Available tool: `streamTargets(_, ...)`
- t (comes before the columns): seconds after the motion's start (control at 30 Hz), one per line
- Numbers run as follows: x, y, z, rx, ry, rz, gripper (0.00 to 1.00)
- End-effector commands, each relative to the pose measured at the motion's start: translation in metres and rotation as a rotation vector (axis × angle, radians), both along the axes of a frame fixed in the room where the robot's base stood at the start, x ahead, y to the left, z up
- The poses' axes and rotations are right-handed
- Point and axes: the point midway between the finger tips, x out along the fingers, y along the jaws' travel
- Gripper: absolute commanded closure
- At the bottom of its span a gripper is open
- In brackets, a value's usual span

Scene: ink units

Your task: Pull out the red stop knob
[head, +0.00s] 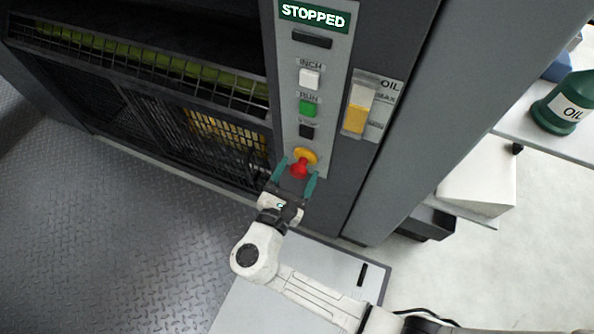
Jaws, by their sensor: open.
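The red stop knob (299,168) sits on a yellow collar (306,155) near the bottom of the grey control panel (333,62). My gripper (296,176) is open, with its two teal fingers one on each side of the knob. I cannot tell from this view whether the fingers touch it. A green sign (315,16) at the top of the panel reads STOPPED.
Above the knob are a black button (306,131), a green RUN button (308,108) and a white INCH button (309,79). An oil gauge (358,108) is to the right. A mesh guard (190,120) is at left. A green oil bottle (566,103) stands on a shelf at right.

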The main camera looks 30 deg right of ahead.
Motion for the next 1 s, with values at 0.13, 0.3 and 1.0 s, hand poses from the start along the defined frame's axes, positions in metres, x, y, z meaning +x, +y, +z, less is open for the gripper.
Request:
streamTargets(0.13, -0.012, 0.018, 0.002, -0.001, 0.002, 0.005, 0.31)
streamTargets(0.3, -0.032, 0.045, 0.002, -0.001, 0.001, 0.005, 0.31)
streamTargets(1.0, -0.061, 0.085, 0.0, -0.001, 0.001, 0.002, 0.31)
